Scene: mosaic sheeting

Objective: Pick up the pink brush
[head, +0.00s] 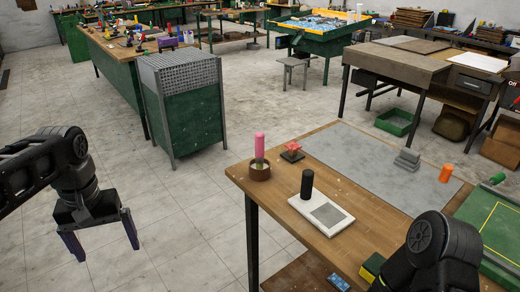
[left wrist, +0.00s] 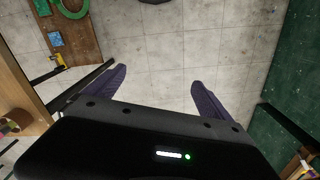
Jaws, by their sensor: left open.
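The pink brush (head: 260,146) stands upright in a round brown holder (head: 260,172) at the near left corner of the wooden table (head: 235,176). Its lower end is hidden inside the holder. My left gripper (head: 106,253) is open and empty, pointing down over the floor, well to the left of the table and apart from the brush. In the left wrist view its two purple fingers (left wrist: 158,76) are spread with only floor tiles between them. A brown round thing at the left edge there (left wrist: 17,122) looks like the holder. My right arm shows at the lower right, but its gripper is out of view.
A white tile with a grey square (head: 327,215) and a black cylinder (head: 307,183) are right of the holder. A red flower-like piece (head: 291,152) stands just behind it. A grey mat (head: 375,160) covers the table's middle. A green cabinet (head: 190,120) stands beyond; floor between is clear.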

